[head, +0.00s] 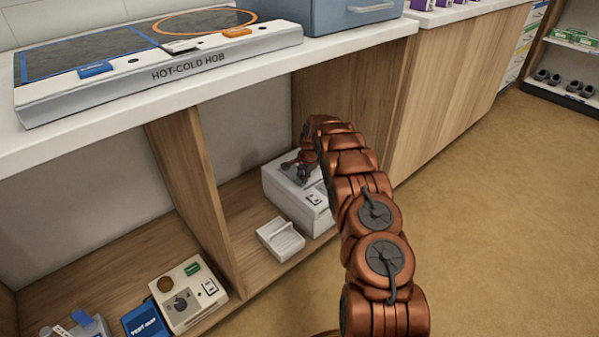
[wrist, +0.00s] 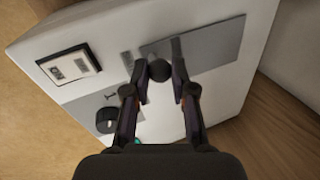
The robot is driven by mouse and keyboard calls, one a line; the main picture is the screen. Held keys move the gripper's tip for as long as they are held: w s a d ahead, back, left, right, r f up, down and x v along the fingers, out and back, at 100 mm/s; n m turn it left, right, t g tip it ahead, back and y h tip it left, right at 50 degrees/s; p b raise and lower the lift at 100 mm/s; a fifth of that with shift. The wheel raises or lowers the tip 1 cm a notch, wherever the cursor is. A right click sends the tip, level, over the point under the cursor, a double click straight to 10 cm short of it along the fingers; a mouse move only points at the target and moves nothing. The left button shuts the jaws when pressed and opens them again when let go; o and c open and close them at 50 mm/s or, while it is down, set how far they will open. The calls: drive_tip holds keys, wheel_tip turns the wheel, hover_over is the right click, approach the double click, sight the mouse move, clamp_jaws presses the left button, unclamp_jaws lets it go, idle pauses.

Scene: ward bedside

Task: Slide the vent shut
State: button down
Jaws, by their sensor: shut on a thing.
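The white vent unit (head: 283,200) stands on the lower shelf in the head view, and its top fills much of the wrist view (wrist: 225,95). A flat grey plate (wrist: 215,46) lies on that top. A dark round knob (wrist: 160,70) sits at the plate's edge. My gripper (wrist: 160,72) is over the unit, with its two fingers on either side of the knob and shut on it. In the head view my gripper (head: 303,172) reaches down onto the unit's top, and my arm hides part of the unit. The vent's opening cannot be made out clearly.
The unit's top also carries a framed label (wrist: 68,65) and a black switch (wrist: 106,120). A wooden divider (head: 200,190) stands left, and the counter (head: 350,45) overhangs the shelf. The floor (head: 500,200) is clear.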

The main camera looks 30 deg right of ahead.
drive_tip(key=shift+w+a+r, duration=0.1)
drive_tip(key=shift+w+a, duration=0.05)
drive_tip(key=shift+a, duration=0.35)
drive_tip(key=c, duration=1.2)
unclamp_jaws()
drive_tip(key=shift+o, duration=1.2)
drive_tip(key=shift+d, duration=0.1)
drive_tip(key=shift+s+d, duration=0.15)
drive_tip(key=shift+s, duration=0.05)
drive_tip(key=shift+d, duration=0.1)
drive_tip(key=v, duration=1.2)
